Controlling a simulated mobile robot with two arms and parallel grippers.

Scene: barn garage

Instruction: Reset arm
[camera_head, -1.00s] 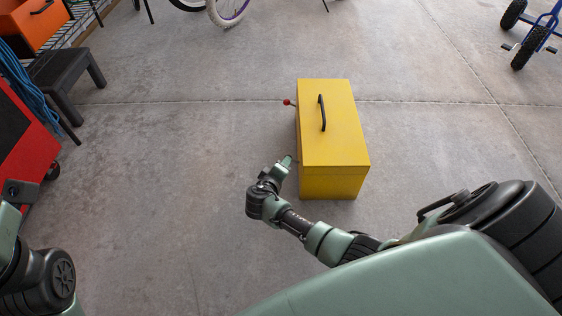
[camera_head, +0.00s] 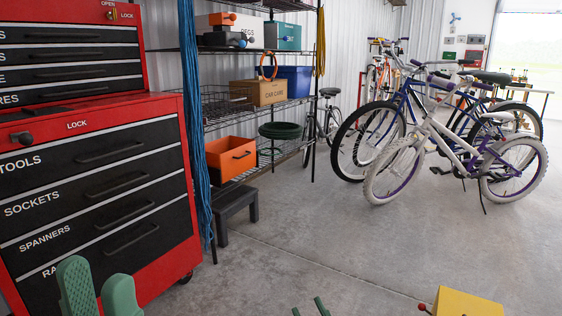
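My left gripper (camera_head: 98,291) shows at the bottom left, its two green fingers apart and nothing between them, in front of the red tool chest (camera_head: 187,215). My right gripper (camera_head: 309,308) shows only as two green fingertips at the bottom edge, apart and with nothing visible between them. The rest of both arms is out of view. The yellow box (camera_head: 467,304) stands at the bottom right, cut off by the picture edge, with a red knob (camera_head: 422,307) at its left side. The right fingertips are left of the box, apart from it.
A wire shelf (camera_head: 224,122) holds boxes and an orange bin (camera_head: 230,156). A black step stool (camera_head: 237,203) stands before it. A blue hanging rope (camera_head: 193,125) is beside the chest. Several bicycles (camera_head: 470,160) stand behind. The concrete floor (camera_head: 345,240) between is clear.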

